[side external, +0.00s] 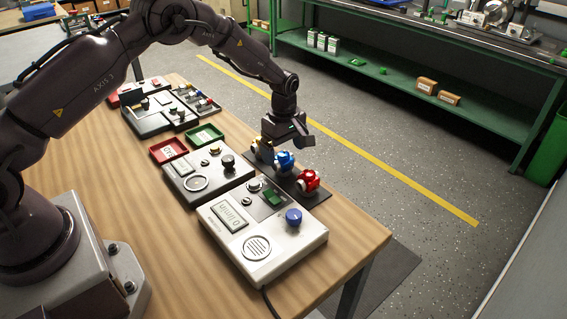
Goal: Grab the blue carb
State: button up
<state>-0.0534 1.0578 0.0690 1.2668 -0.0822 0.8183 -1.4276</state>
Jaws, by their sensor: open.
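The blue carb (284,161) stands on a dark mat near the far edge of the wooden bench, between two others. A red carb (308,180) is to its right and nearer the camera. A yellow-orange carb (262,150) is to its left, partly hidden by my gripper. My gripper (290,146) is open and points down just above the blue carb and the yellow-orange one. I cannot tell whether its fingers touch either of them.
A white control box (262,257) with a blue knob and a grey box (197,187) stand in front of the carbs. Red (167,151) and green (205,135) trays and more boxes lie to the left. Free bench top (350,240) shows at the right corner.

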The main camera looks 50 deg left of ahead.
aim_at(284, 154)
notch_tip(284, 154, down, 5)
jog(key=shift+a+r, duration=0.1)
jog(key=c, duration=1.1)
